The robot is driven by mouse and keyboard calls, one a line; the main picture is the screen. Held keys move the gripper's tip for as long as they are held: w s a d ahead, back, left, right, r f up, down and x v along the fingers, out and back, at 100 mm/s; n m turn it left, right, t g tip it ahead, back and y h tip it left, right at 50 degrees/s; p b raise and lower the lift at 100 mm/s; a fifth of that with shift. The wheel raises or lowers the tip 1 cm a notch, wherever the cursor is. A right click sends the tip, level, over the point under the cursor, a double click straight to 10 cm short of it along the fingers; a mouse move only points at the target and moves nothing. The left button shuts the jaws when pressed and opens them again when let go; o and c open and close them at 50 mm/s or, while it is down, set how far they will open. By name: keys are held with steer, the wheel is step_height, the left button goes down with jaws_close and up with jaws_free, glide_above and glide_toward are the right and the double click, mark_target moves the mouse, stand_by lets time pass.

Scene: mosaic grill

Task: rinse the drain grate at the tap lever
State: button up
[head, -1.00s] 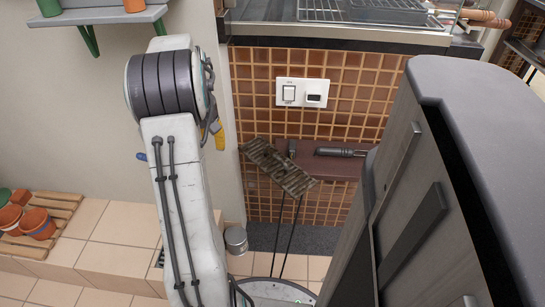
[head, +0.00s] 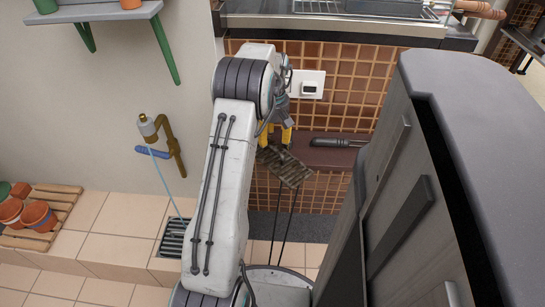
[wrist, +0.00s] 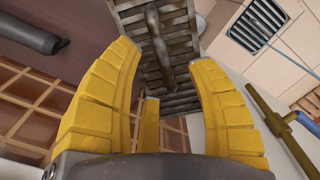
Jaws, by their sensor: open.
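The drain grate (head: 287,169) is a brown, dirty slotted plate, tilted at the front of the dark red ledge (head: 333,157). In the wrist view the grate (wrist: 178,24) shows just beyond my fingertips, with a bar handle along its middle. My gripper (head: 280,136) has yellow fingers and is just above and behind the grate's edge. In the wrist view my gripper (wrist: 160,58) is open, fingers apart, with the bar between them but not clasped. The brass tap (head: 165,128) with its blue lever (head: 152,153) is on the wall at left; a thin stream runs down from it.
A slotted floor drain (head: 172,238) lies below the tap. A dark cylindrical tool (head: 340,142) lies on the ledge. A tall grey cabinet (head: 470,170) blocks the right. Clay pots (head: 38,216) stand on a pallet at left. A switch plate (head: 310,84) is on the tiles.

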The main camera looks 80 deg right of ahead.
mark_target(274, 147)
step_height(274, 147, down, 4)
steer(key=shift+s+f+b, duration=0.1)
steer(key=shift+f+b, duration=0.15)
steer(key=shift+b, duration=0.6)
jaws_close()
steer(key=shift+r, duration=0.1)
